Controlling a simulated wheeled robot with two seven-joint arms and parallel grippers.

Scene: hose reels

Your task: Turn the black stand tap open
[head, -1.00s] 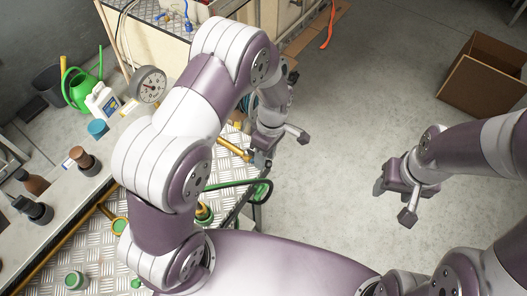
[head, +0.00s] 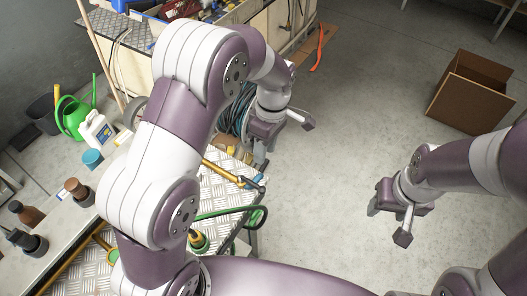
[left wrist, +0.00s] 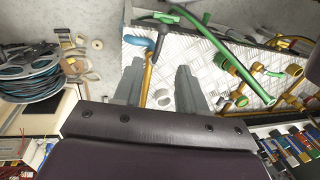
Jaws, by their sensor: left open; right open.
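A dark, tap-like fitting (left wrist: 166,27) with a post and a crosspiece shows at the top of the left wrist view, beside a blue curved piece (left wrist: 139,42) and a yellow pipe (left wrist: 150,72). It seems to be the dark fitting (head: 254,184) at the bench end in the head view, but I cannot tell surely that it is the black stand tap. My left gripper (head: 285,142) is open and empty, above the floor by the bench end; in the left wrist view its fingers (left wrist: 158,66) flank the yellow pipe in the picture, with no contact visible. My right gripper (head: 388,223) is open over bare floor.
A hose reel (left wrist: 35,75) shows in the left wrist view. A cardboard box (head: 470,95) stands far right. The middle floor is clear.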

